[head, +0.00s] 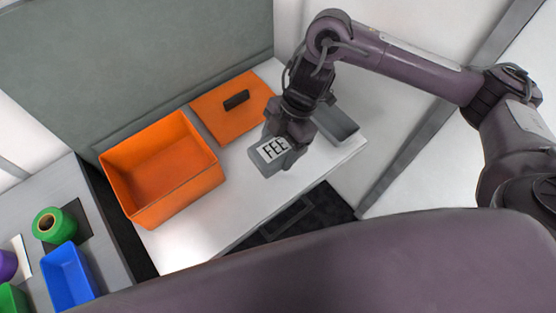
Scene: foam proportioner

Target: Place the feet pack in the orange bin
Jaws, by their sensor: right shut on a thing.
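The feet pack (268,158) is a grey block with a white label whose visible letters read "FEE". My right gripper (284,150) is shut on it over the white table, and its fingers hide part of the pack. I cannot tell whether the pack touches the table. The orange bin (179,204) is an open, empty box to the left of the pack, apart from it. My left gripper is not in view.
An orange lid (248,109) with a dark handle lies behind the bin and pack. A grey tray (337,124) sits right of the gripper. A grey side table (93,232) at left holds a blue bin (68,277) and a green roll (54,226). The white table (185,243) is clear in front.

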